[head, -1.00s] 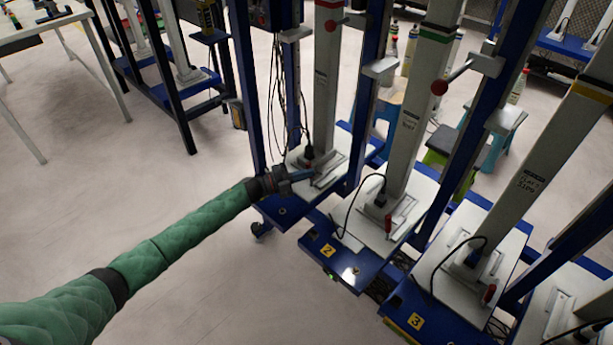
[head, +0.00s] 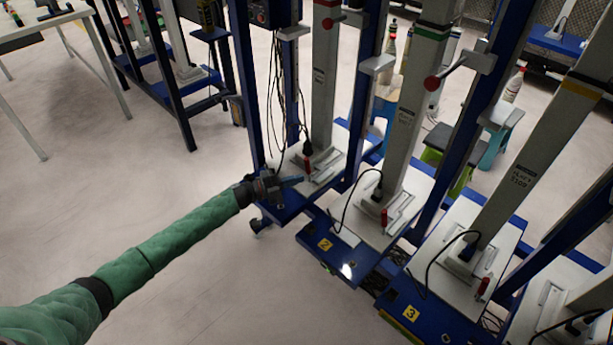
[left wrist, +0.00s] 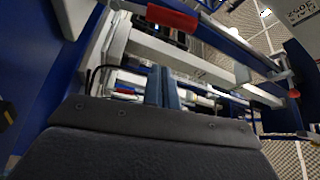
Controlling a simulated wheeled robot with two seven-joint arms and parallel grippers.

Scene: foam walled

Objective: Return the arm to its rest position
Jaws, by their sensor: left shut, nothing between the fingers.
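My left arm, in a green quilted sleeve, reaches from the lower left of the head view. Its left gripper (head: 291,181) is at the front edge of the first machine's base (head: 277,204), by its white plate. The fingers are together and empty. In the left wrist view the two blue-grey fingers (left wrist: 162,88) stand side by side with nothing between them, facing the machine's frame. I cannot tell whether the fingertips touch the plate. My right gripper is in neither view.
Blue-framed machines with grey columns (head: 402,115) stand in a row to the right, with black cables on their plates. A white table (head: 75,14) is at the upper left. A blue stool (head: 497,130) stands behind. The floor (head: 150,190) left of the arm is clear.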

